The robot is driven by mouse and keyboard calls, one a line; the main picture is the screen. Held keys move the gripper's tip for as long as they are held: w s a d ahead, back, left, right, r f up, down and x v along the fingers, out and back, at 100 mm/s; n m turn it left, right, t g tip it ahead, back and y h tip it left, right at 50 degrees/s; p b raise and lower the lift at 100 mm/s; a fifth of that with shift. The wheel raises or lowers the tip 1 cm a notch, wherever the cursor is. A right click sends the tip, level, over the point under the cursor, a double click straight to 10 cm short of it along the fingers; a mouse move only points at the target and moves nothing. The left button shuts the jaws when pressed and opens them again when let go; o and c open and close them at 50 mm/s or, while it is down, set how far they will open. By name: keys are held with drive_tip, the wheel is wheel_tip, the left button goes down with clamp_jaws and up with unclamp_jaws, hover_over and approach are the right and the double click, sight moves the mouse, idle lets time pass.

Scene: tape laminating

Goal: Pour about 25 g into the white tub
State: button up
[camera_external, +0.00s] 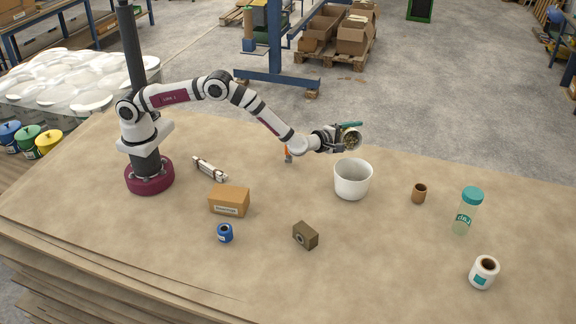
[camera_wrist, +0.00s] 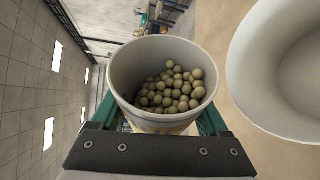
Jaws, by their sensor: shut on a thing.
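My gripper (camera_external: 345,138) is shut on a pale cup (camera_external: 355,139), with its green fingers on either side of the cup in the wrist view.
A cardboard box (camera_external: 229,201), a blue roll (camera_external: 225,233) and a brown block (camera_external: 305,235) lie left of the tub.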

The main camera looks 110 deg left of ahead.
drive_tip(key=shift+w+d+r+m+y+b, duration=0.25)
drive_tip(key=shift+d+m+y+b, duration=0.05)
drive_tip(key=shift+d, duration=0.15)
idle(0.9)
drive_tip(key=shift+w+d+r+m+y+b, duration=0.1)
drive_tip(key=shift+d+r+m+y+b, duration=0.2)
drive_tip(key=shift+m, duration=0.35)
drive_tip(key=shift+w+d+r+m+y+b, duration=0.1)
drive_tip(key=shift+r+m+y+b, duration=0.2)
drive_tip(key=shift+r+m+b, duration=0.25)
idle(3.1)
